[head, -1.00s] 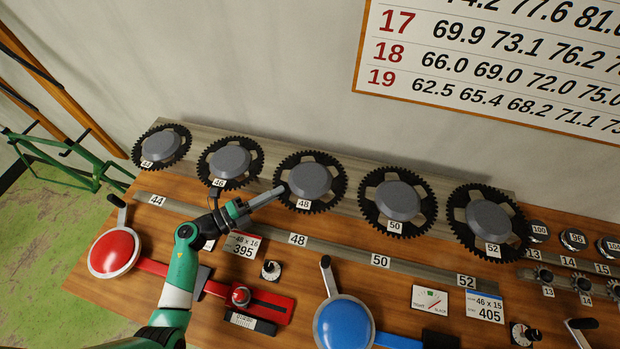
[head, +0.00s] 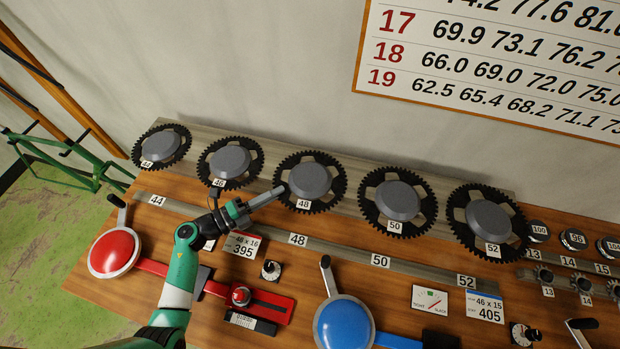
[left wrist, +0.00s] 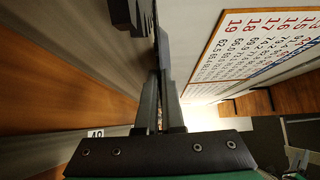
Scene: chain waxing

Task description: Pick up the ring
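Several black toothed rings with grey round centres stand in a row on the sloped rack. They are tagged 44 (head: 150,161), 46 (head: 240,175), 48 (head: 325,202), 50 (head: 424,221) and 52 (head: 512,240). My left gripper (head: 281,190) reaches in from the left, its fingertips at the left rim of the 48 ring. In the left wrist view the fingers (left wrist: 161,90) are nearly together, with a thin dark edge at their tips. They look shut on the 48 ring's rim, which still stands on the rack. My right gripper is out of view.
A number strip (head: 340,250) runs in front of the rack. Nearer are a red round-headed tool (head: 114,251), a blue one (head: 344,325), small knobs and cards. Small cogs (head: 543,274) stand at the right. A wall chart (head: 490,65) hangs behind.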

